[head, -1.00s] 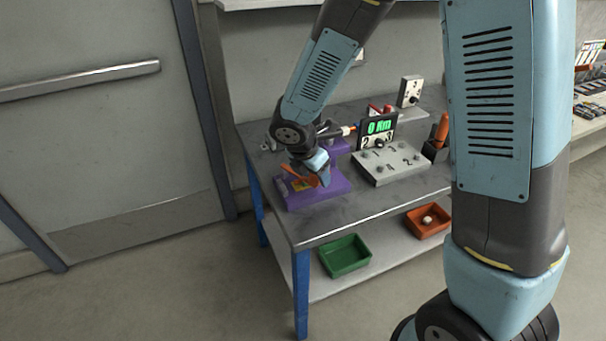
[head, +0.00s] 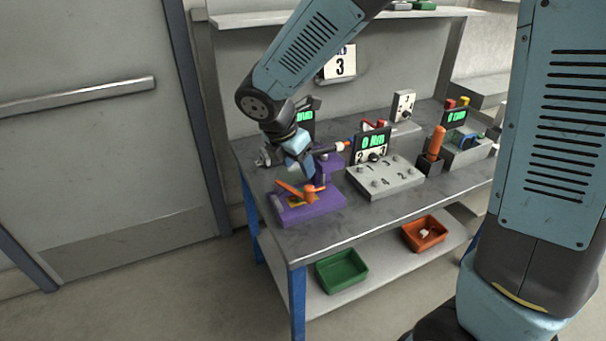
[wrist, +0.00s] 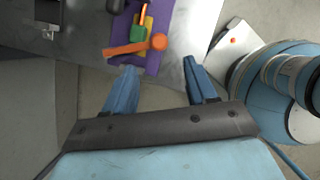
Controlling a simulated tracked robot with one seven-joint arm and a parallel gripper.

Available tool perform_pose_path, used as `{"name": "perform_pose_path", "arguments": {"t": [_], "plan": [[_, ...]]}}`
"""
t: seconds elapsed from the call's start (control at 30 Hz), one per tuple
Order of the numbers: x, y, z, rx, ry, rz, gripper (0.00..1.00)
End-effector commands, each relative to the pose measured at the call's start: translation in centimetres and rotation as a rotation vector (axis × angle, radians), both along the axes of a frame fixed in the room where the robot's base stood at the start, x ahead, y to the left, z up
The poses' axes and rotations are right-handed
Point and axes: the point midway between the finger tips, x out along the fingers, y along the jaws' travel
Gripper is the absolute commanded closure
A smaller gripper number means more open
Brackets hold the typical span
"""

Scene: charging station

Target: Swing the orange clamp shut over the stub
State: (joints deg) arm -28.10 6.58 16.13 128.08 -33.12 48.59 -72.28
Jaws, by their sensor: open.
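The orange clamp (head: 290,188) is a bar with a round knob at one end, on a purple base (head: 322,207) at the left front of the table. In the wrist view the clamp (wrist: 125,49) lies crosswise over the purple base (wrist: 152,64), knob to the right. Small yellow, green and red parts (wrist: 143,24) sit beside the bar; I cannot tell which is the stub. My gripper (wrist: 160,64) is open and empty, its fingertips apart to either side of the knob in the picture. In the head view my gripper (head: 308,174) is just above the clamp.
An orange-handled tool (head: 437,140) stands further right. A green bin (head: 341,270) and an orange bin (head: 424,233) are on the lower shelf.

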Motion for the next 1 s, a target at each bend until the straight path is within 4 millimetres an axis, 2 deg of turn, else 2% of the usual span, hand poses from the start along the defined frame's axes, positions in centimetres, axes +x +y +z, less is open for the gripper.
{"name": "perform_pose_path", "arguments": {"t": [0.2,0.57,0.67,0.77,1.0], "plan": [[-0.5,0.4,1.6,0.0,0.0,-0.001,0.43],[-0.6,0.4,1.8,-0.001,0.001,-0.003,0.43],[-0.6,-0.2,2.2,0.011,-0.01,-0.036,0.43],[-0.6,-1.9,3.4,0.05,-0.038,-0.142,0.43],[-1.8,-8.8,7.5,0.221,-0.148,-0.593,0.43]]}}
